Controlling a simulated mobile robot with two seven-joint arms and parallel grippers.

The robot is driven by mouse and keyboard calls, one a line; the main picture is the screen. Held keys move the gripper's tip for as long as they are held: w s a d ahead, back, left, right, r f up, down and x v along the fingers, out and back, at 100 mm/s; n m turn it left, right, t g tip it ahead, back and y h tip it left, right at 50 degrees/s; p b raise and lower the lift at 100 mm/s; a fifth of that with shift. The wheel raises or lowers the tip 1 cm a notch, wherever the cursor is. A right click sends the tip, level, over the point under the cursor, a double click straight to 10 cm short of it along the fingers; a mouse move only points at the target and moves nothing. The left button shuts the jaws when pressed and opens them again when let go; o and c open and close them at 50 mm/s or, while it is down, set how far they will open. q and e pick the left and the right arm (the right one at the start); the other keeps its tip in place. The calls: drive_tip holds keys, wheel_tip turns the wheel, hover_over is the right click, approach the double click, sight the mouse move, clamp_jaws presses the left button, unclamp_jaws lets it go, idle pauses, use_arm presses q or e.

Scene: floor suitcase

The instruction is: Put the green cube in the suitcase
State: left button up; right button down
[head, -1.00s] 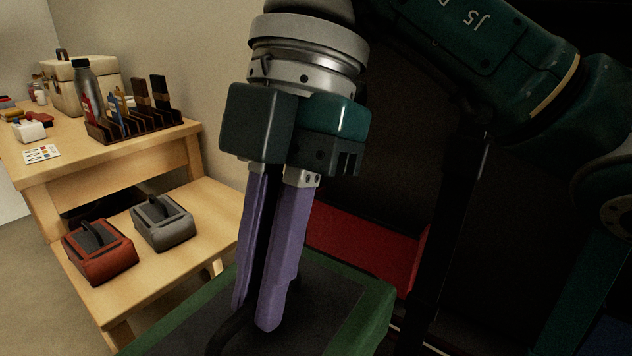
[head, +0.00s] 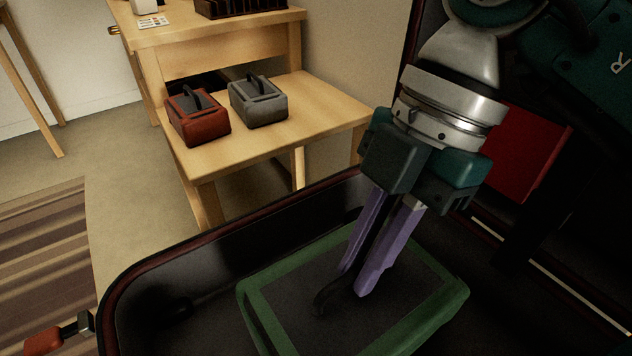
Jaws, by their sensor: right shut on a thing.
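The green cube (head: 262,306) is a soft, box-like packing cube with green edges, a dark grey top and a dark loop handle (head: 328,296). My right gripper (head: 363,283), with purple fingers, points down and is shut on this handle. The cube shows within the rim of the open dark suitcase (head: 215,262), close to its far wall. I cannot tell whether its underside touches the suitcase floor. My left gripper is not in view.
A red cube (head: 198,121) and a grey cube (head: 258,104) sit on the lower wooden shelf (head: 305,120) beyond the suitcase. A dark rack (head: 240,8) stands on the upper shelf. A red-handled item (head: 44,340) lies at the lower left near a striped rug (head: 40,260).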

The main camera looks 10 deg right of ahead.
sight(353, 297)
wheel_tip(353, 297, down, 4)
drive_tip(key=shift+f+b, duration=0.15)
drive_tip(key=shift+b, duration=0.9)
drive_tip(key=c, duration=0.9)
unclamp_jaws()
